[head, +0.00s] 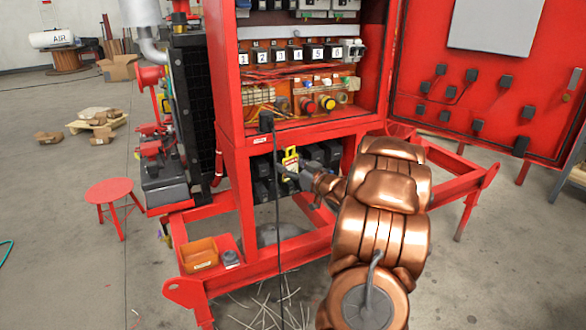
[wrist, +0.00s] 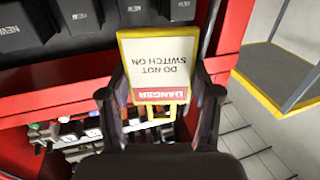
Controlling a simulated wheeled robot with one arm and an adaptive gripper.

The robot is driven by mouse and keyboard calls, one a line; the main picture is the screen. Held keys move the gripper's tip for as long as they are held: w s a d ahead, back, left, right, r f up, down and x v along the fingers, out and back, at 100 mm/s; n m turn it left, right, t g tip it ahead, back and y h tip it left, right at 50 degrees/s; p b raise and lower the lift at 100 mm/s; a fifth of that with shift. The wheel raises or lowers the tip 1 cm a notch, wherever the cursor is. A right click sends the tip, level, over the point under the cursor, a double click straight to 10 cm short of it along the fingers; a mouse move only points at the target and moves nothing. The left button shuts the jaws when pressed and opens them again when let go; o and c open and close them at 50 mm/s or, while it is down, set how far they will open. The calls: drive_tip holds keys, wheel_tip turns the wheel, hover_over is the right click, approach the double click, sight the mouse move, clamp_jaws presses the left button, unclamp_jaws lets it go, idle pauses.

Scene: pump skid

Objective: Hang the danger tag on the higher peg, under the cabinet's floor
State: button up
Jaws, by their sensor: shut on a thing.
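The danger tag (head: 291,160) is a yellow-edged card below the cabinet's floor, in front of the dark boxes in the lower frame. In the wrist view the tag (wrist: 160,68) appears upside down, with its red DANGER band and yellow loop end towards the camera. My gripper (head: 293,174) is shut on the tag; the dark fingers (wrist: 160,88) lie on both sides of it in the wrist view. The red cabinet (head: 230,80) stands open above, with its floor edge (head: 310,128) just over the tag. I cannot make out either peg.
Black boxes (head: 325,153) sit on the lower frame behind the tag. A black cable (head: 278,220) hangs down at the left of my gripper. The open cabinet door (head: 480,90) is at the right. An orange bin (head: 198,253) sits on the skid's front left corner.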

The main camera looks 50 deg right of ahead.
drive_tip(key=shift+w+d+f, duration=0.1)
drive_tip(key=shift+w+d, duration=0.15)
drive_tip(key=shift+w, duration=0.45)
drive_tip(key=shift+w+d+f, duration=0.1)
drive_tip(key=shift+w+d, duration=0.1)
drive_tip(key=shift+w, duration=0.5)
drive_tip(key=shift+w+d+f, duration=0.25)
drive_tip(key=shift+w+f, duration=0.05)
drive_tip(key=shift+w, duration=0.3)
drive_tip(key=shift+w+f, duration=0.1)
drive_tip(key=o, duration=1.2)
drive_tip(key=s, duration=0.8)
drive_tip(key=s+a, duration=0.1)
drive_tip(key=s, duration=0.3)
drive_tip(key=shift+w+p, duration=0.1)
drive_tip(key=shift+p, duration=0.2)
